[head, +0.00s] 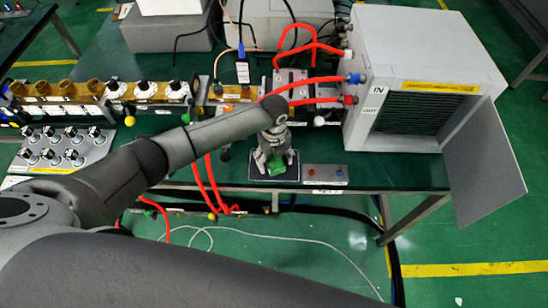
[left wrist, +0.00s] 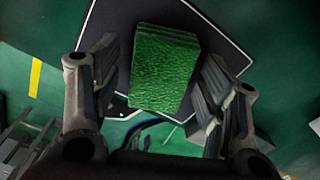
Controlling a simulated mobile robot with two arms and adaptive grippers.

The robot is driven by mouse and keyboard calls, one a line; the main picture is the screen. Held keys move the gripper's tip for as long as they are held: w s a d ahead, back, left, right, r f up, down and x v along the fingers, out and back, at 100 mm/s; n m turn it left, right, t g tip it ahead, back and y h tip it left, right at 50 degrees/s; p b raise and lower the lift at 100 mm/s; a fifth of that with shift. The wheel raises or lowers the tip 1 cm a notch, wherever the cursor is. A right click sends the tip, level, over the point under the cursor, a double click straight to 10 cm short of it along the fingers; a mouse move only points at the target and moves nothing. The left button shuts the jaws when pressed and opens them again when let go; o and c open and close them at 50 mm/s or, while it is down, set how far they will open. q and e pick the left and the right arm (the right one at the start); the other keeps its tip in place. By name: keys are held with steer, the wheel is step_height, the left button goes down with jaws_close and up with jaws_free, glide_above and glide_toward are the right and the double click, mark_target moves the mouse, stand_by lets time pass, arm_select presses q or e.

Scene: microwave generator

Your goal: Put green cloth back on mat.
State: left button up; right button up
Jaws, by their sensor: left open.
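The green cloth (head: 277,166) is a small folded block that lies on the dark mat (head: 288,178) near the table's front edge. In the left wrist view the cloth (left wrist: 163,68) sits on the dark, white-edged mat (left wrist: 222,50). My left gripper (head: 273,158) is right over the cloth, pointing down. In the left wrist view its fingers (left wrist: 160,95) are spread, one on each side of the cloth, with gaps between. It is open and holds nothing. My right gripper is not in view.
A grey panel with two knobs (head: 325,175) lies just right of the mat. A white box with an open door (head: 487,150) stands further right. Red hoses (head: 310,82) run behind. Knob panels (head: 60,147) fill the left side. The table edge is close in front.

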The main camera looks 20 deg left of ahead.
arm_select(q)
steer(key=shift+r, duration=0.2)
step_height(320, 180, up, 12)
steer(key=b, duration=0.1)
stand_by(0.3)
steer(key=shift+f, duration=0.1)
stand_by(0.4)
